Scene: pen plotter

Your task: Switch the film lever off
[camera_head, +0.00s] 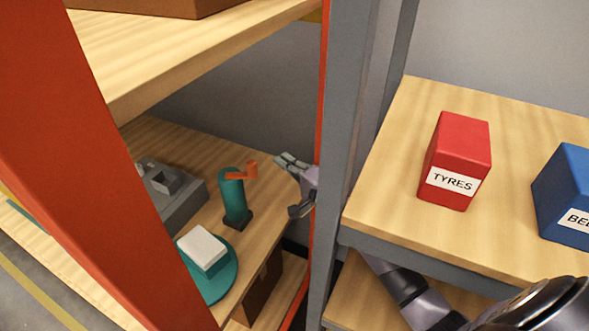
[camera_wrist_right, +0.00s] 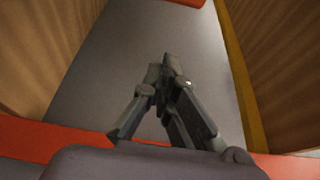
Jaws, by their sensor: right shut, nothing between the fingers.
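A teal upright post (camera_head: 235,203) on a dark square base stands on the wooden shelf behind the grey upright. An orange lever (camera_head: 241,172) sits on its top and points to the right, with a raised end. I cannot read any marking on it. My right gripper (camera_head: 280,161) is to the right of the lever, its fingers pointing left, apart from it. In the right wrist view the fingers (camera_wrist_right: 169,67) meet at the tips, shut and empty. The lever does not show clearly in that view. My left gripper is not in view.
A grey machine (camera_head: 182,209) and a teal round plate (camera_head: 214,289) with a white block (camera_head: 202,249) share the shelf. A red upright (camera_head: 95,150) and a grey upright (camera_head: 343,130) frame it. A red TYRES box (camera_head: 461,150) and a blue box (camera_head: 567,190) stand on the right shelf.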

